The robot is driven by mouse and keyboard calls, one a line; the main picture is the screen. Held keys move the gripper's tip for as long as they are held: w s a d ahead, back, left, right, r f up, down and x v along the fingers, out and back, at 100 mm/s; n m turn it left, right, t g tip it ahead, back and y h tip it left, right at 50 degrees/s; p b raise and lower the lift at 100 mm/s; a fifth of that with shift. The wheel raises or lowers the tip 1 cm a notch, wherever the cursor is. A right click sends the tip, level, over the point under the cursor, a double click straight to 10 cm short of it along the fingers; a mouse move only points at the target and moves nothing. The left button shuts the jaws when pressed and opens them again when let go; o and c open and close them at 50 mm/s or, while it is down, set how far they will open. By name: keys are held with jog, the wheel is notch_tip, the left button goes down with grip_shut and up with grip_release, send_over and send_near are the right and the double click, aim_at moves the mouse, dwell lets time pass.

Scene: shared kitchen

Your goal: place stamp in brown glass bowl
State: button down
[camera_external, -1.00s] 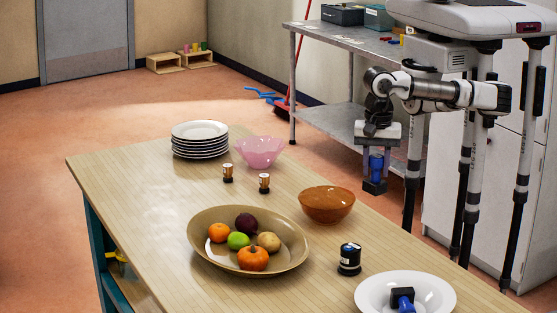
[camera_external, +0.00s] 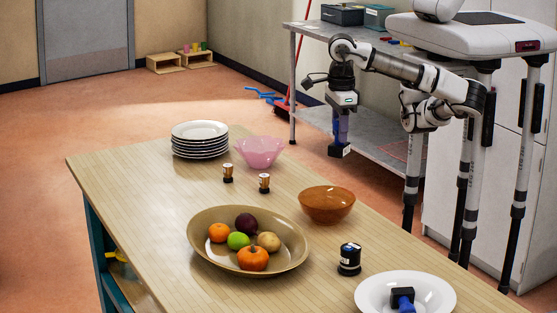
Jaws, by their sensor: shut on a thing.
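My gripper (camera_external: 342,122) is shut on a stamp (camera_external: 340,149) with a blue handle and a black base. It holds the stamp upright, base down, in the air behind the table's far right edge. The brown glass bowl (camera_external: 326,206) stands on the table, lower in the picture than the stamp and apart from it. The bowl looks empty, though its bottom is only partly visible. The fingers are small in the picture and partly merge with the blue handle.
A tan dish of fruit (camera_external: 209,258), a black-and-white round item (camera_external: 349,260) and a white dish (camera_external: 366,293) with another blue-and-black object (camera_external: 403,297) surround the bowl. Two small jars (camera_external: 228,173), a pink bowl (camera_external: 260,152) and stacked plates (camera_external: 199,144) stand farther back. A metal shelf (camera_external: 372,45) stands behind my arm.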

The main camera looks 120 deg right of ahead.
aim_at(327, 193)
jog(key=d+m+b, duration=0.2)
jog(key=d+m, duration=0.4)
jog(key=f+p, duration=0.1)
jog(key=f, duration=0.5)
jog(key=f+p, duration=0.1)
jog(key=f, duration=0.5)
jog(key=f+p, duration=0.2)
jog(key=f, duration=0.5)
jog(key=shift+s+a, duration=0.2)
jog(key=shift+a, duration=0.05)
jog(key=shift+f, duration=0.4)
jog(key=shift+f, duration=0.25)
jog(key=c, duration=1)
grip_release()
jog(key=shift+r, duration=0.1)
jog(key=shift+r, duration=0.1)
notch_tip(327, 193, up, 12)
jog(key=b, duration=0.3)
